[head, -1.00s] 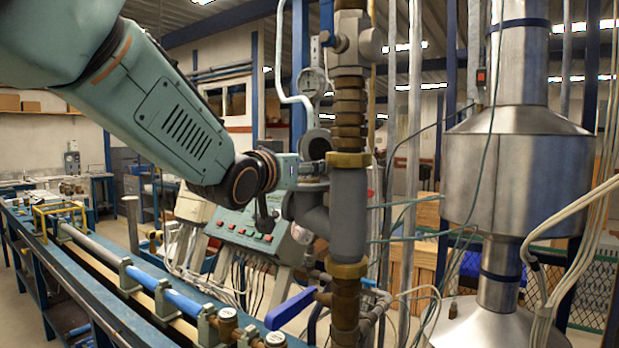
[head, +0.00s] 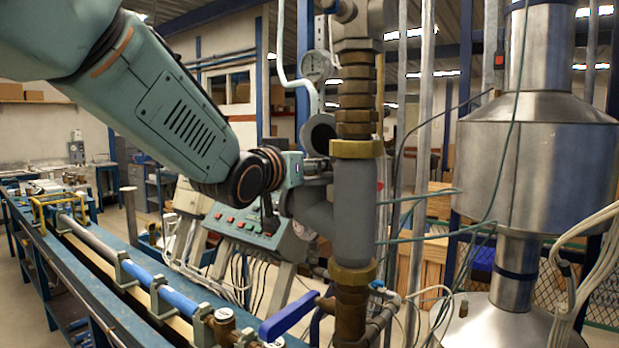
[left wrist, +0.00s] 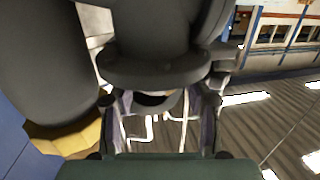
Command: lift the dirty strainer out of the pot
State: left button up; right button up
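The pot is the grey Y-shaped body (head: 352,218) on the vertical pipe, between two brass rings, with a side branch angled up to the left. In the left wrist view its wide grey flange (left wrist: 150,65) fills the upper middle. My left gripper (head: 312,170) is at the mouth of this branch. In the left wrist view its fingers (left wrist: 160,105) stand apart, one on each side, and their tips are partly hidden by the flange. I cannot tell whether they touch it. The strainer cannot be made out. My right gripper is not in view.
A dark round disc (head: 318,132) sits just above my left gripper. A blue lever (head: 288,316) sticks out below the pot. A control panel (head: 245,226) and a blue test bench (head: 150,290) stand to the left, a large metal tank (head: 535,175) to the right.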

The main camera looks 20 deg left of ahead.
pick_arm(q)
jog(key=shift+w+d+f, duration=0.1)
jog(key=shift+w+f, duration=0.2)
jog(key=shift+w, duration=0.4)
jog(key=shift+c, duration=0.8)
jog(key=shift+d, duration=0.2)
jog(key=shift+c, duration=0.7)
jog(key=s, duration=0.1)
jog(key=s+r, duration=0.1)
jog(key=s, duration=0.1)
jog(key=shift+a+r, duration=0.15)
jog(key=shift+r, duration=0.1)
jog(key=c, duration=0.4)
jog(key=shift+s+a, duration=0.1)
jog(key=shift+s, duration=0.05)
jog(key=shift+c, duration=0.9)
jog(key=shift+w+f, duration=0.15)
jog(key=shift+w, duration=0.25)
grip_shut()
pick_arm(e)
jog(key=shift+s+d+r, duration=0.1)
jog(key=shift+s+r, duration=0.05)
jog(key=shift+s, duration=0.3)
